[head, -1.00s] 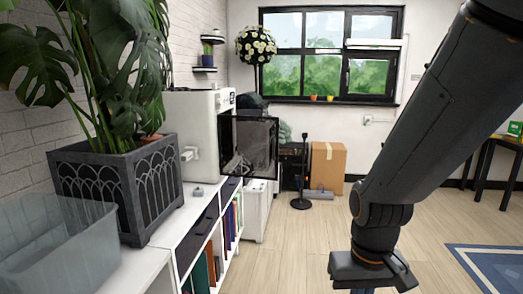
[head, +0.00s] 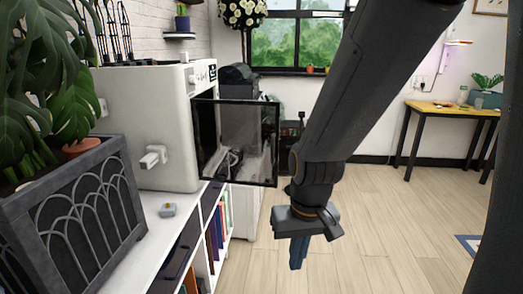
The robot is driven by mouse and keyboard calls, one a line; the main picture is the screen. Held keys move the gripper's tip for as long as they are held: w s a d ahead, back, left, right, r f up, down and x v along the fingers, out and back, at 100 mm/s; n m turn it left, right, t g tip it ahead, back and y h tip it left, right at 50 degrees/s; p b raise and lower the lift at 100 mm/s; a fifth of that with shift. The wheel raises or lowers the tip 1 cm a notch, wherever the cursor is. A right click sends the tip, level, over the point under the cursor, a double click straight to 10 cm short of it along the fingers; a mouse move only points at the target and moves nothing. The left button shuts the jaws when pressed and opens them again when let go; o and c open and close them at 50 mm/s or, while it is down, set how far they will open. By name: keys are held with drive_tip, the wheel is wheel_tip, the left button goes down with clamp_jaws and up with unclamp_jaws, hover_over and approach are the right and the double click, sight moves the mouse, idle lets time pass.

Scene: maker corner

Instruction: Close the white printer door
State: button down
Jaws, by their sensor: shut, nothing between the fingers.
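The white printer (head: 152,120) stands on the white shelf unit at the left in the head view. Its door (head: 240,142), a see-through panel in a dark frame, stands open and sticks out to the right over the shelf's edge. My gripper (head: 299,252) hangs pointing down to the right of the door and lower than it, with a small gap between them in the picture. Its fingers are shut and hold nothing. My arm covers part of the room behind the door.
A grey planter (head: 75,215) with a big leafy plant stands on the shelf in front of the printer. A small grey item (head: 168,210) lies by the printer. Books (head: 213,235) fill the shelf below.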

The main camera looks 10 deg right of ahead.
drive_tip(key=w+a+m+t+p, duration=0.15)
drive_tip(key=w+a+t, duration=0.45)
drive_tip(key=w, duration=0.6)
drive_tip(key=m+t+h+p, duration=0.45)
drive_tip(key=t+h, duration=0.35)
drive_tip(key=h, duration=0.2)
approach(272, 151)
drive_tip(key=shift+m, duration=0.3)
drive_tip(key=p+x, duration=0.2)
drive_tip(key=x, duration=0.3)
drive_tip(key=shift+w+d+r+p, duration=0.1)
drive_tip(key=shift+w+p, duration=0.05)
drive_tip(key=shift+p, duration=0.15)
drive_tip(key=shift+w+d, duration=0.25)
drive_tip(key=shift+w, duration=0.25)
drive_tip(key=shift+w, duration=0.1)
